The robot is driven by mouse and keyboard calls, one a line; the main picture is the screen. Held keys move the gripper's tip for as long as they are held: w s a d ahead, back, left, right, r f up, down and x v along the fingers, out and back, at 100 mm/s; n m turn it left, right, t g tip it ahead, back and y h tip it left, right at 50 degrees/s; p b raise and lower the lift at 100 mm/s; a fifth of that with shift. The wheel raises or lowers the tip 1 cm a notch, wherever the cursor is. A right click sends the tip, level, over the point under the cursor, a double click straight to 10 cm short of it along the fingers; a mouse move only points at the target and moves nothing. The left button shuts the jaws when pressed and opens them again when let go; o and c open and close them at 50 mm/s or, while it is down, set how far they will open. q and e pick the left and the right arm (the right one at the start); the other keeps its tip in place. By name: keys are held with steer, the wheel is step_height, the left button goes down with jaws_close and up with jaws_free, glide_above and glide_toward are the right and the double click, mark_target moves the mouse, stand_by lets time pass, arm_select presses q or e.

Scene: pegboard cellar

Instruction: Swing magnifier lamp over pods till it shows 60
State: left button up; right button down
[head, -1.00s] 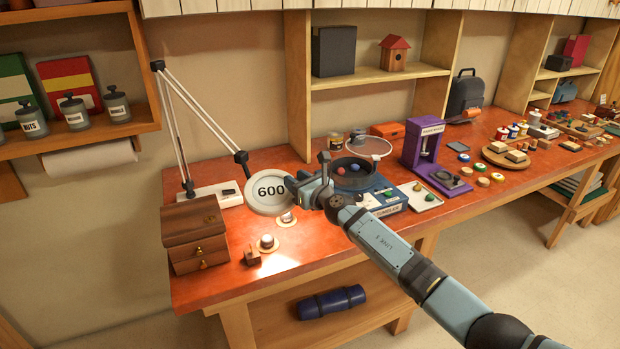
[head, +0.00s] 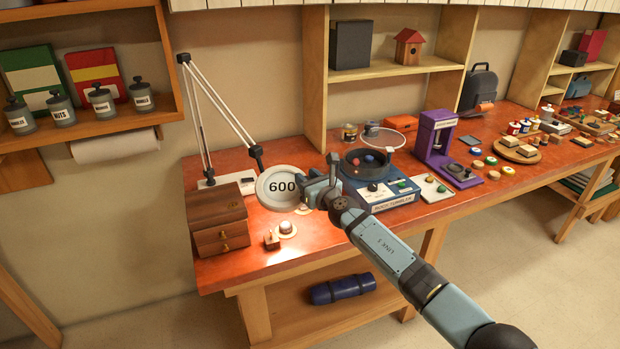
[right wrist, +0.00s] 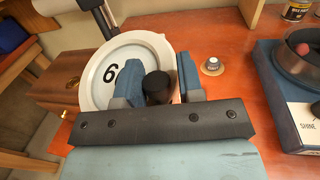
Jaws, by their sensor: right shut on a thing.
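In the right wrist view the lamp head (right wrist: 98,92) shows a 6; my finger hides the rest. My right gripper (head: 316,190) is shut on the lamp head's dark knob (right wrist: 157,88) at the rim's right side. One pod (head: 287,227) sits on a pale disc in front of the lamp head. Another pod (head: 304,208) is close under its lower right rim, and a pod shows in the right wrist view (right wrist: 212,64). My left gripper is out of view.
The blue rock tumbler (head: 385,192) stands close right of my gripper.

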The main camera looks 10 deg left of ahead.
steer(key=shift+a+r, duration=0.1)
steer(key=shift+a, duration=0.05)
steer(key=c, duration=1.1)
jaws_free()
steer(key=shift+o, duration=0.8)
steer(key=shift+a, duration=0.1)
steer(key=shift+s+d+p, duration=0.15)
steer(key=shift+d+p, duration=0.15)
steer(key=shift+p, duration=0.05)
steer(key=p+v, duration=0.7)
steer(key=v, duration=0.6)
steer(key=shift+s, duration=0.15)
